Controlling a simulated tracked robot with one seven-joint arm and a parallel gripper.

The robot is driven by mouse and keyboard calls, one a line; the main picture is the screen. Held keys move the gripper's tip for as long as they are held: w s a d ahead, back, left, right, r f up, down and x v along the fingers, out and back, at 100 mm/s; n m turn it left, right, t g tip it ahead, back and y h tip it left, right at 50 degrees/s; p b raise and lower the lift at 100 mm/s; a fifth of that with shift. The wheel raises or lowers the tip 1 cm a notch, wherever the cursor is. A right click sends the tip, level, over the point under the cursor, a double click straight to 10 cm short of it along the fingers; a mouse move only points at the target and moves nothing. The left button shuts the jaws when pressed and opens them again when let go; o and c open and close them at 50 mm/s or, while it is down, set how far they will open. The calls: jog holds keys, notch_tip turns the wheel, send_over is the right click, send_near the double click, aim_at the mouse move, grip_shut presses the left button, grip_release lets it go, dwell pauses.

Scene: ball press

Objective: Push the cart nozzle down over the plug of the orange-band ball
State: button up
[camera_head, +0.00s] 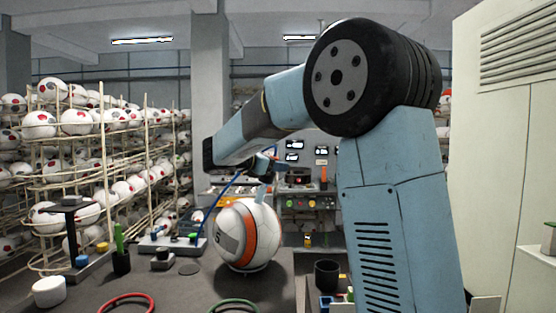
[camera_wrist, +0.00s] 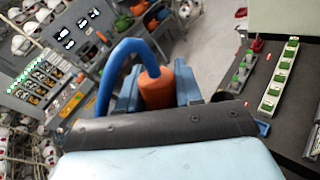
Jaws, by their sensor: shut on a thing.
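The orange-band ball (camera_head: 230,222), white with a wide orange stripe, sits on the dark table in the head view. My gripper (camera_head: 263,168) is above the top of this ball, partly hidden behind my forearm. In the wrist view my gripper (camera_wrist: 158,98) is shut on an orange cylindrical nozzle (camera_wrist: 156,88) with a thick blue hose (camera_wrist: 110,68) curving from its top. In the head view the blue hose (camera_head: 217,203) runs down and left. The plug cannot be made out, and the ball does not show in the wrist view. I cannot tell whether nozzle and ball touch.
A red ring (camera_head: 125,303), a green ring (camera_head: 234,304), a white cylinder (camera_head: 49,291) and a black cup (camera_head: 327,273) are on the table around the ball. Racks of balls (camera_head: 75,122) stand at left. A pale cabinet (camera_head: 505,160) stands at right.

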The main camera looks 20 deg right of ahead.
aim_at(270, 179)
jog(key=shift+a+f, duration=0.1)
jog(key=shift+f, duration=0.3)
jog(key=shift+w+a+f, duration=0.15)
jog(key=shift+a+f, duration=0.05)
jog(key=shift+f, duration=0.45)
jog(key=shift+w+a+f, duration=0.1)
jog(key=shift+a+f, duration=0.15)
jog(key=shift+f, duration=0.45)
jog(key=shift+w+a+f, duration=0.15)
jog(key=shift+a+f, duration=0.05)
jog(key=shift+f, duration=0.45)
dwell(1.8)
jog(key=o, duration=1.2)
jog(key=shift+a, duration=0.1)
jog(key=v, duration=1.3)
jog(key=shift+s+a, duration=0.15)
jog(key=shift+a, duration=0.15)
